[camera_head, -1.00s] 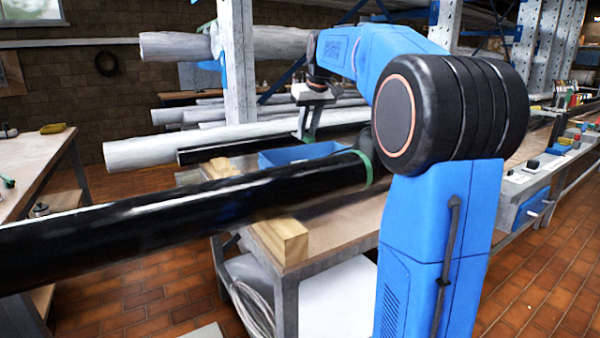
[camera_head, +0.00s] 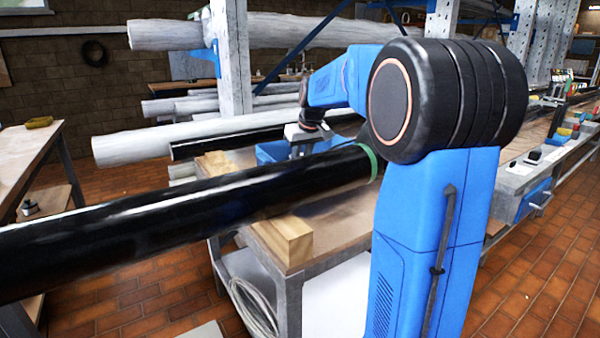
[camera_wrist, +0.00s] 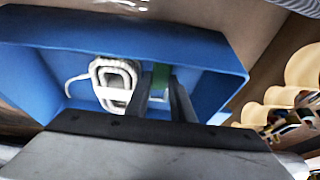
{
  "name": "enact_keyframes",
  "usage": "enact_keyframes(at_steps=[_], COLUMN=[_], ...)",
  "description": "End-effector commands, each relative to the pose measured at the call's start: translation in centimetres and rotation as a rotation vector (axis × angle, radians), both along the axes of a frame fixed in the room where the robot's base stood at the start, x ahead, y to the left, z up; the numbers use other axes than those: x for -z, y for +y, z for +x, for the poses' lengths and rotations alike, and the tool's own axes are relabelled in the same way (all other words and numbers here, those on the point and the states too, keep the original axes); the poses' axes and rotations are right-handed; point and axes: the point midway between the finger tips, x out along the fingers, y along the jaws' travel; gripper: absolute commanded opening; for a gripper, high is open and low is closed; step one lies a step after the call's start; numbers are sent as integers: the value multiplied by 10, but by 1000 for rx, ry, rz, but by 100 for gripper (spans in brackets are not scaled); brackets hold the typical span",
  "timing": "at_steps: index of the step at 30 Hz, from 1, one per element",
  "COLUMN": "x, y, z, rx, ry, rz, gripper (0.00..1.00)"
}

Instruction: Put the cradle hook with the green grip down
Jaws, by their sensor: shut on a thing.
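My gripper (camera_wrist: 163,88) is shut on the green grip of the cradle hook (camera_wrist: 160,74). Only a small green part shows between the fingers in the wrist view; the rest of the hook is hidden. The fingers point into an open blue crate (camera_wrist: 225,52), over its inside. In the head view my gripper (camera_head: 298,150) is low over the blue crate (camera_head: 270,152), behind the big black mast tube, and the hook cannot be seen there. I cannot tell whether the hook touches the crate floor.
A white looped object (camera_wrist: 113,84) lies in the crate, left of the fingers. The black mast tube (camera_head: 190,205), with a green band, crosses in front on a wooden block (camera_head: 283,238). A thinner dark tube runs behind. Round pale items (camera_wrist: 290,90) stand right of the crate.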

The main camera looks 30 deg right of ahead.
Motion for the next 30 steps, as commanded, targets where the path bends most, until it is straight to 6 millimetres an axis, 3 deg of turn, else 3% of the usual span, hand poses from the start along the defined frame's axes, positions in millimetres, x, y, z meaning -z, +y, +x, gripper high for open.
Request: enact_keyframes(at_steps=[7,18,19,20,30], x=[30,34,34,34,32], y=[0,0,0,0,0], z=[0,0,0,0,0], rx=[0,0,0,0,0], ry=[2,1,1,0,0], rz=[1,0,0,0,0], gripper=[0,0,24,29,29])
